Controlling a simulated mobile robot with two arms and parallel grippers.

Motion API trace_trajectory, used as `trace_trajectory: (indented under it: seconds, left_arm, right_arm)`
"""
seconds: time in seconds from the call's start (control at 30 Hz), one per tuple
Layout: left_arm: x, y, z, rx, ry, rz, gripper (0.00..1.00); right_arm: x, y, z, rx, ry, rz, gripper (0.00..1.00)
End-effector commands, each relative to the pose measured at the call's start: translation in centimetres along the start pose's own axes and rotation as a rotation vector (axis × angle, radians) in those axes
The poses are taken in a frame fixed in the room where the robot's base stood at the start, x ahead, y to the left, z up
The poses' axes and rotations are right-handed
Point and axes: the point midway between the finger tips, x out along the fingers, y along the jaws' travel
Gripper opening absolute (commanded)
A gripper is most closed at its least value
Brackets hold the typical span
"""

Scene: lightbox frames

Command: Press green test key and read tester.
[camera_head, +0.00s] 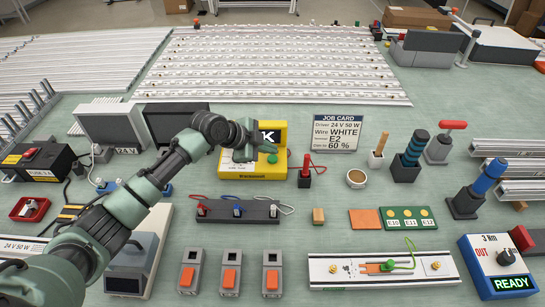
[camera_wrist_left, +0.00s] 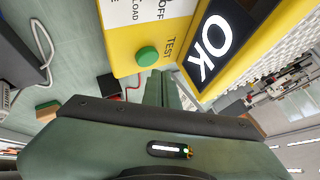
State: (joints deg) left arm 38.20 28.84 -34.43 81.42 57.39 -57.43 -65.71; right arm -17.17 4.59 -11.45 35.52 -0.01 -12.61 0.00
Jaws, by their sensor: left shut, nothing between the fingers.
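The yellow tester (camera_head: 283,135) stands at the middle of the bench. My left arm covers part of it in the head view. Its dark display (camera_wrist_left: 212,45) reads "OK" in white in the left wrist view; only the "K" shows in the head view. The round green test key (camera_wrist_left: 147,56) sits on the yellow face beside the word "TEST"; it also shows in the head view (camera_head: 272,158). My left gripper (camera_head: 246,153) is shut and empty, close to the tester's front. Its fingers (camera_wrist_left: 164,90) appear beside the key, not covering it. My right gripper is out of view.
A dark terminal block (camera_head: 238,211) lies in front. A "READY" box (camera_head: 498,265) is at front right.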

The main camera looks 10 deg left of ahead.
Motion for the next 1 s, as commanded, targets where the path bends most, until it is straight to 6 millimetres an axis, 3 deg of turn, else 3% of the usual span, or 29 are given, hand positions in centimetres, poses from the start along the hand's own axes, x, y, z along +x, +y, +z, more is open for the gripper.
trace_trajectory:
  seconds: [0.47, 1.0]
  left_arm:
    - [-3.3, -2.4, -2.4, 0.001, 0.0, -0.001, 0.0]
    - [-3.4, -2.5, -2.4, 0.0, 0.0, -0.001, 0.0]
  right_arm:
    - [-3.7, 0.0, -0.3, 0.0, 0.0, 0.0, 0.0]
    - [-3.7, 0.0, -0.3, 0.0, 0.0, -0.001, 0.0]
